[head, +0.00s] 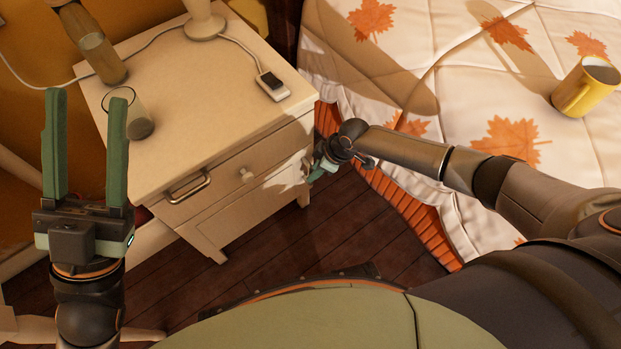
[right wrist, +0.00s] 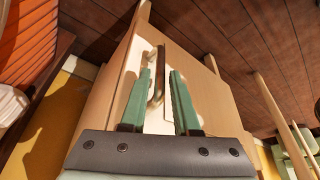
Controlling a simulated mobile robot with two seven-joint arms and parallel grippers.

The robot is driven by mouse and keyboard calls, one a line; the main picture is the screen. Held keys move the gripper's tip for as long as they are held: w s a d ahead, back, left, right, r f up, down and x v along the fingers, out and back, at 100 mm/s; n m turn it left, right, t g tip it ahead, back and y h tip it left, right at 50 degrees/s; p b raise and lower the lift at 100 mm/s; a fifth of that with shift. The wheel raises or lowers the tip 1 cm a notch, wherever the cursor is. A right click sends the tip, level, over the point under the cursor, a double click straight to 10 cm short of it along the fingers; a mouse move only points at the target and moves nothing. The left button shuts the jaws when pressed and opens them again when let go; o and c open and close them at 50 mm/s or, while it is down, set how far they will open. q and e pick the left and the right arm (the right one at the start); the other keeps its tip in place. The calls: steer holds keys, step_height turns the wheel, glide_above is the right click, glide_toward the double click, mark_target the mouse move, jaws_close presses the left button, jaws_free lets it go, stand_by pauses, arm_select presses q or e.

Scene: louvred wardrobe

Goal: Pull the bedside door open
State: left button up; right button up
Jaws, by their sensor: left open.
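No open gap shows in the front. My right gripper (head: 318,168) is by the cabinet's right front edge, partly hidden. In the right wrist view, its two green fingers (right wrist: 160,75) are apart, with a metal bar handle (right wrist: 156,78) showing between them, nearer the left finger. I cannot tell whether they touch it. My left gripper (head: 84,145) is open, empty and raised at the left.
On the cabinet top stand a lamp base (head: 204,22), a glass (head: 122,110), a bottle-like vessel (head: 97,55) and a small device (head: 273,84) on a cable. The bed (head: 440,90) with a yellow mug (head: 586,88) is at right. Dark floor (head: 300,235) is clear in front.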

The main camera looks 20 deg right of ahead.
steer(key=shift+b+x, duration=0.65)
steer(key=shift+x, duration=1.1)
jaws_close()
